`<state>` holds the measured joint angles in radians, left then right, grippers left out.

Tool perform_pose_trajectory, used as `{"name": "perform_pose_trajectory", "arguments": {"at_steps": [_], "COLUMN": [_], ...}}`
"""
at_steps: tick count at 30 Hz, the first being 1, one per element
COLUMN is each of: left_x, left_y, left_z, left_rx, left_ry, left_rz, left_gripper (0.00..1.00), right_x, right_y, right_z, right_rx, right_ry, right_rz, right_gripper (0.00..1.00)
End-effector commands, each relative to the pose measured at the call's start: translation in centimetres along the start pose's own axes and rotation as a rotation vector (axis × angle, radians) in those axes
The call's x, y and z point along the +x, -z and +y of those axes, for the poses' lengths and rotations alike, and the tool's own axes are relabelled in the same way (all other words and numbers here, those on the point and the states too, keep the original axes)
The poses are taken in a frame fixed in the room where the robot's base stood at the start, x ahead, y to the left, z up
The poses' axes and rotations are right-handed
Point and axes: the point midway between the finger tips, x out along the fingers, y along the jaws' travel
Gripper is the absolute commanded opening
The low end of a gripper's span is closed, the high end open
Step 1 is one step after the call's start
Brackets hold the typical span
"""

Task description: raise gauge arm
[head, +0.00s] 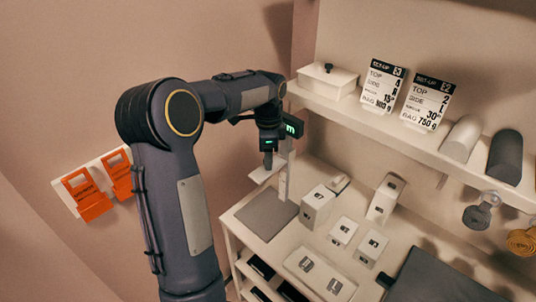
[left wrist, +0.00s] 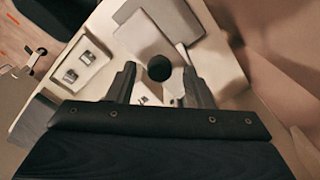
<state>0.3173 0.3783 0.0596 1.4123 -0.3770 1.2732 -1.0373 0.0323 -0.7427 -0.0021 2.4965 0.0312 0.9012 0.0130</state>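The gauge stands at the back of the counter in the head view, with a pale upright post (head: 285,182) and a dark head with a green lit mark (head: 293,127). A flat white arm (head: 262,175) sticks out from the post above a grey pad. My left gripper (head: 268,158) points down just over this arm. In the left wrist view my left gripper (left wrist: 160,88) has its two fingers apart, with a dark round knob (left wrist: 159,67) showing between and beyond them. I cannot tell whether either finger touches it. My right gripper is in neither view.
A grey pad (head: 267,214) lies on the counter below the gauge, with several white blocks (head: 317,206) to its right. A shelf (head: 399,138) above holds a white lidded box (head: 327,80), two set-up cards (head: 383,86) and rolls. Orange holders (head: 88,196) hang at left.

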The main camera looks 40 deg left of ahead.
Motion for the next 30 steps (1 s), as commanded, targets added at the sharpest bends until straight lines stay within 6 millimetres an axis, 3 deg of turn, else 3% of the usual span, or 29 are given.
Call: {"name": "perform_pose_trajectory", "arguments": {"at_steps": [8, 21, 30], "left_x": [-0.8, -7.2, -7.7], "left_y": [0.0, 0.0, 0.0], "left_z": [-0.1, -0.1, -0.1], "left_rx": [0.000, -0.001, 0.000], "left_ry": [0.001, 0.000, -0.002], "left_rz": [0.000, 0.000, 0.000], "left_gripper": [0.47, 0.47, 0.47], "right_x": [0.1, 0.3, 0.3], "right_y": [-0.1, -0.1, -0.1], "right_z": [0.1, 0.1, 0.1], "right_rx": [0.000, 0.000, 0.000], "right_ry": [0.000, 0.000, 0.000], "right_rz": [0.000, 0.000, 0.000], "right_gripper": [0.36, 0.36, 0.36]}}
